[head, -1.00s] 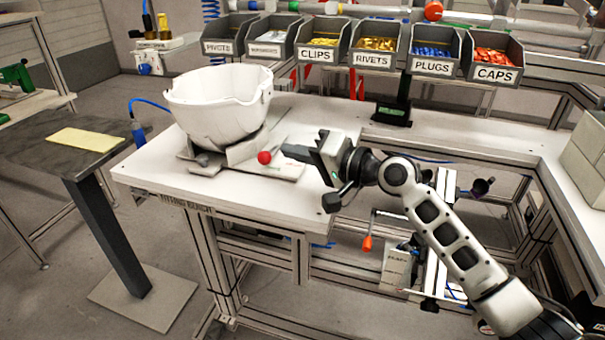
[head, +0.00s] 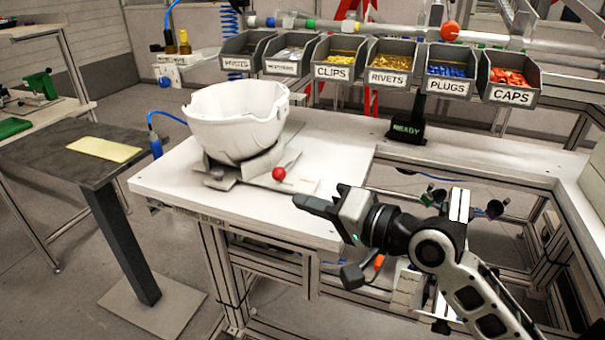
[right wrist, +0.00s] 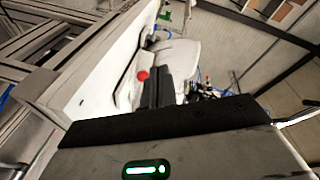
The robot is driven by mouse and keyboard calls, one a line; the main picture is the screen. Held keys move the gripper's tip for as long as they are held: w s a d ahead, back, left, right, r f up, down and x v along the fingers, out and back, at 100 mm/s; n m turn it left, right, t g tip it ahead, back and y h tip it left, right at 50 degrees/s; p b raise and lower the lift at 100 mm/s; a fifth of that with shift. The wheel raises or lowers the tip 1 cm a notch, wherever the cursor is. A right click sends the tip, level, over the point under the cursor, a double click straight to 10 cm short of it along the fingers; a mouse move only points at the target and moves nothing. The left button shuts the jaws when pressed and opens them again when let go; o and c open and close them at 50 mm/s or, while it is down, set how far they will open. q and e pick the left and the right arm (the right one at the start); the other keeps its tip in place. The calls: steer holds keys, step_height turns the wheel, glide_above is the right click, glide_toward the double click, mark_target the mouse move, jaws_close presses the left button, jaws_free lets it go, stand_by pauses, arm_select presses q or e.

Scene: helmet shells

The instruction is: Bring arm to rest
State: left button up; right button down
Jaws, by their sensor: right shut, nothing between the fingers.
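My right gripper (head: 312,208) is in front of the white bench top (head: 325,150), near its front edge, and its fingers point left. It is shut and empty. In the right wrist view, its dark fingers (right wrist: 157,90) lie together. A white helmet shell (head: 235,122) sits open side up on a grey holder at the left of the bench. A red ball knob (head: 278,173) on a lever stands at the holder's right side, apart from my gripper. The knob also shows in the right wrist view (right wrist: 143,75). My left gripper does not show.
A row of labelled bins (head: 390,72) with clips, rivets, plugs and caps hangs behind the bench. A small display (head: 407,130) reads READY. A dark side table (head: 60,150) with a yellow pad stands at the left. The bench's middle is clear.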

steer(key=s+d+f+n+g+h, duration=0.1)
steer(key=s+d+f+n+h, duration=0.15)
steer(key=s+f, duration=0.4)
steer(key=s+d+f+n+g+h, duration=0.1)
steer(key=s+d+f+g+h, duration=0.1)
steer(key=s+f+h, duration=0.45)
steer(key=s+d+f+n+g+h, duration=0.1)
steer(key=s+d+f+g+h, duration=0.3)
steer(key=s+d+f, duration=0.6)
steer(key=w+a+f+t+y, duration=0.3)
steer(key=w+a+f+t, duration=0.1)
steer(key=a+f+t, duration=0.1)
steer(key=shift+f+n+t, duration=0.15)
steer(key=shift+n+t, duration=0.2)
steer(key=shift+t, duration=0.45)
